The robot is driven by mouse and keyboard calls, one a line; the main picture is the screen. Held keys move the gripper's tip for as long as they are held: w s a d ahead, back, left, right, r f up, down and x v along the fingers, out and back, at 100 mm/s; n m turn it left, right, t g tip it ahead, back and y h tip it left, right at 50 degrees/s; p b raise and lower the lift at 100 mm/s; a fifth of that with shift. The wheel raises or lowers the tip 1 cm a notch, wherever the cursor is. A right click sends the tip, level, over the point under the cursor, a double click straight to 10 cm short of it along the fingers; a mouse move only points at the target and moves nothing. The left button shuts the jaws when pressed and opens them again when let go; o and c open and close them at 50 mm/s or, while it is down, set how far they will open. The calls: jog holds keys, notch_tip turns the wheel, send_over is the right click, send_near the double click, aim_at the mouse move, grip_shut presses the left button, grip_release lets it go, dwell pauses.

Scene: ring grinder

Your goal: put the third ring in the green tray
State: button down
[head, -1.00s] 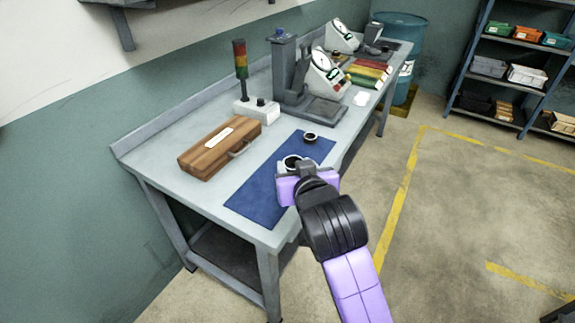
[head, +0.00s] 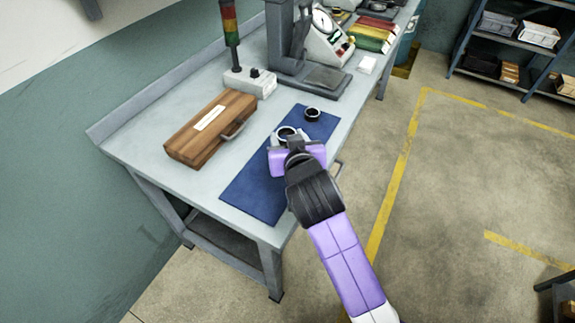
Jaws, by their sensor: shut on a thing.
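My gripper (head: 288,143) is over the blue mat and shut on a ring (head: 286,131), whose silvery rim and dark opening show just beyond the jaws. The fingers partly hide this ring, and I cannot tell whether it still touches the mat. A second, dark ring (head: 313,114) lies on the mat beyond and to the right of my gripper, apart from it. The green tray (head: 366,42) is at the far end of the bench, in front of the yellow tray (head: 373,32) and the red tray (head: 379,22). Its inside is too small to make out.
The blue mat (head: 255,192) lies along the bench's front edge. A wooden case (head: 210,128) is to its left. A grey stand (head: 292,62), a white dial instrument (head: 328,40) and a signal-lamp box (head: 250,80) stand beyond.

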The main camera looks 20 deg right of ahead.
notch_tip(320, 180, down, 12)
jog(key=shift+r, duration=0.2)
dwell(0.4)
jog(key=shift+f, duration=0.15)
jog(key=c, duration=0.7)
grip_release()
jog(key=shift+s+r, duration=0.15)
jog(key=shift+r, duration=0.05)
jog(key=b+v, duration=0.1)
jog(key=v, duration=1)
jog(key=shift+s+a+r, duration=0.1)
jog(key=shift+s, duration=0.25)
